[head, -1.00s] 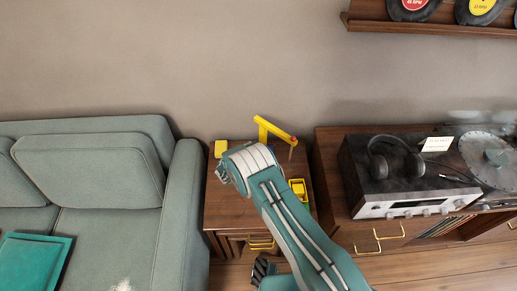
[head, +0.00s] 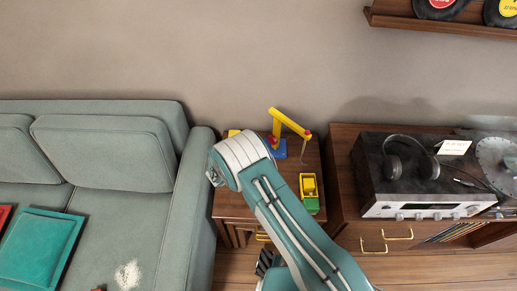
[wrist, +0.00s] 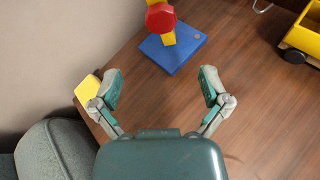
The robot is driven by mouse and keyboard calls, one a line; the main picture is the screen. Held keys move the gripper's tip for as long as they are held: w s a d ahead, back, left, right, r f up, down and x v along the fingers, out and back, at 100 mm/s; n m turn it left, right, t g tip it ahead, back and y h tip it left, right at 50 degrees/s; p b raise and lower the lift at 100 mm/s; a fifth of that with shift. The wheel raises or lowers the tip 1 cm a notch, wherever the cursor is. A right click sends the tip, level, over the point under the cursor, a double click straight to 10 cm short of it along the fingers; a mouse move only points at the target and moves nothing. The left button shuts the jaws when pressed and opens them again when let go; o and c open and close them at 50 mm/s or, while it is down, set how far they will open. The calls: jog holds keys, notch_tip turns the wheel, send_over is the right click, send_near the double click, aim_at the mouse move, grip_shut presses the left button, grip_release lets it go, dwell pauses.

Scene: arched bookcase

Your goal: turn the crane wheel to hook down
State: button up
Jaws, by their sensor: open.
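A yellow toy crane (head: 288,122) stands on a blue base (head: 276,149) on the small wooden side table, its arm pointing right with a hook line hanging from the tip. In the wrist view the blue base (wrist: 173,50) lies ahead of my gripper (wrist: 158,88), and a red wheel-like knob (wrist: 160,17) shows at the top edge on the yellow post. The gripper's two fingers are spread apart with nothing between them, short of the crane. In the head view my arm hides the gripper.
A yellow and green toy truck (head: 309,193) stands at the table's right; its yellow part (wrist: 303,35) shows in the wrist view. A yellow block (wrist: 88,90) is by the left finger. The sofa (head: 195,190) borders the table's left, a record cabinet (head: 345,190) its right.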

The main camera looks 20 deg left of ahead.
aim_at(271, 141)
jog(key=shift+n+g+h, duration=0.4)
jog(key=shift+n, duration=0.5)
jog(key=x, duration=1.1)
jog(key=shift+w+a, duration=0.1)
jog(key=shift+w, duration=0.4)
jog(key=c, duration=1.1)
